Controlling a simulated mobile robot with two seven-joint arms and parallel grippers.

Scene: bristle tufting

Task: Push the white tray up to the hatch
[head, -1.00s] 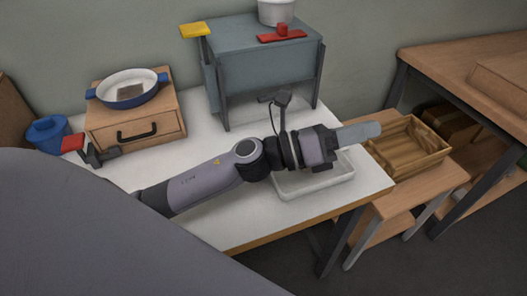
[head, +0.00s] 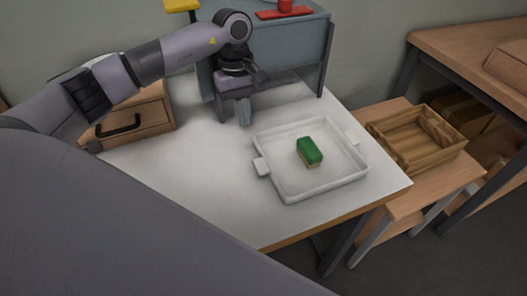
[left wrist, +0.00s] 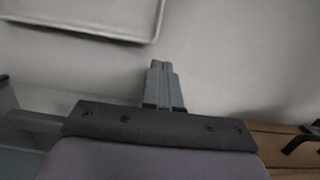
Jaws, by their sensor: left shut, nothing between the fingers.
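The white tray (head: 278,181) lies on the white tabletop, right of centre in the head view. A green-topped block (head: 309,150) sits inside it. The tray's edge also shows at the upper left of the left wrist view (left wrist: 100,33). My left gripper (head: 243,122) points down beside the tray's left back corner, apart from it. Its fingers (left wrist: 160,68) are together and empty. The grey-blue box-like stand (head: 303,52), which may hold the hatch, is behind the tray; my arm covers part of it. My right gripper is out of view.
A wooden drawer box (head: 150,115) stands at the left, partly behind my arm. A wooden crate (head: 432,160) sits on a lower bench to the right. The white tabletop (head: 205,180) is clear left of the tray. Its front right edge is close to the tray.

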